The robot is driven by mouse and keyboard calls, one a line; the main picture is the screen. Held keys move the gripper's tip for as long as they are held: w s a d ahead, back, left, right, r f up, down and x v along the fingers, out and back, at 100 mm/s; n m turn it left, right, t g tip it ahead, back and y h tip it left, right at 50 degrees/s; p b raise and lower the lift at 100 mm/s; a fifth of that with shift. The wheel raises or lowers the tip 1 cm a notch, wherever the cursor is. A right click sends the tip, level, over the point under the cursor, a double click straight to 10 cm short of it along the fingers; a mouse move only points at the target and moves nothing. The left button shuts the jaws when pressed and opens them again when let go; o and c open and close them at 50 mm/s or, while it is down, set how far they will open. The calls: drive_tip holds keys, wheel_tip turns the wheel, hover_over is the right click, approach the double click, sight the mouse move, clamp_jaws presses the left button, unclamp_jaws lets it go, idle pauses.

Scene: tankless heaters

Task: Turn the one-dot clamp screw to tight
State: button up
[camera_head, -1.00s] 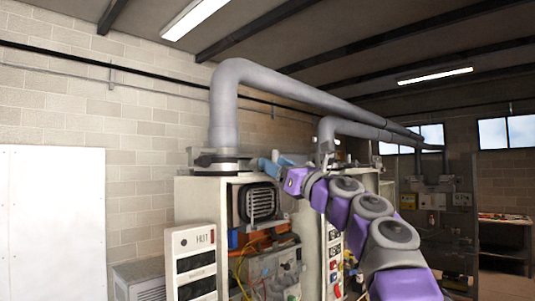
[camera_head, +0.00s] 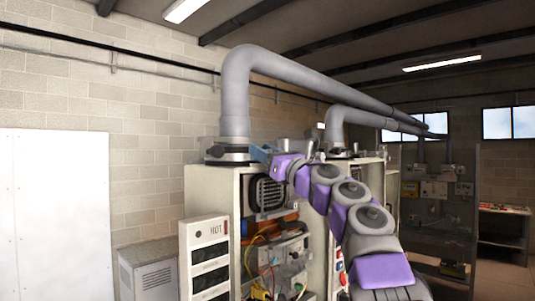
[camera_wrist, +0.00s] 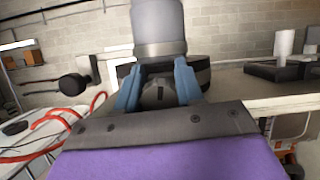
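A grey pipe (camera_head: 236,100) rises from a dark clamp collar (camera_head: 228,151) on top of the near heater cabinet (camera_head: 228,188). My gripper (camera_head: 260,153) is at the collar's right side. In the wrist view the pipe (camera_wrist: 158,28) stands straight ahead, with the dark collar (camera_wrist: 204,72) behind the fingers. The two blue fingers of my gripper (camera_wrist: 160,70) are apart, one on each side of a dark slotted piece (camera_wrist: 160,92). I cannot tell whether this is the clamp screw or whether the fingers touch it. No dot marks can be made out.
A second pipe (camera_head: 336,122) and cabinet stand to the right. The near cabinet is open, with a black grille (camera_head: 268,194) and loose wires (camera_head: 255,262) inside. A panel marked HOT (camera_head: 207,262) stands in front at left. Red hoses (camera_wrist: 60,120) show in the wrist view.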

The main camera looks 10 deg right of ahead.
drive_tip(key=c, duration=0.5)
drive_tip(key=m+h, duration=0.1)
drive_tip(key=m, duration=0.1)
drive_tip(key=m+t+h+p, duration=0.1)
drive_tip(key=m, duration=0.1)
drive_tip(key=shift+d+r+m+p, duration=0.2)
drive_tip(key=shift+m+p, duration=0.1)
drive_tip(key=shift+m, duration=0.1)
drive_tip(key=shift+f+m+h+p, duration=0.15)
drive_tip(key=shift+m+h+p, duration=0.35)
drive_tip(key=shift+m, duration=0.6)
drive_tip(key=o, duration=0.6)
drive_tip(key=shift+o, duration=1.4)
drive_tip(key=shift+s+d, duration=0.15)
drive_tip(key=shift+d, duration=0.05)
drive_tip(key=shift+o, duration=0.5)
drive_tip(key=b+v, duration=0.5)
drive_tip(key=v, duration=1.2)
drive_tip(key=shift+f, duration=0.45)
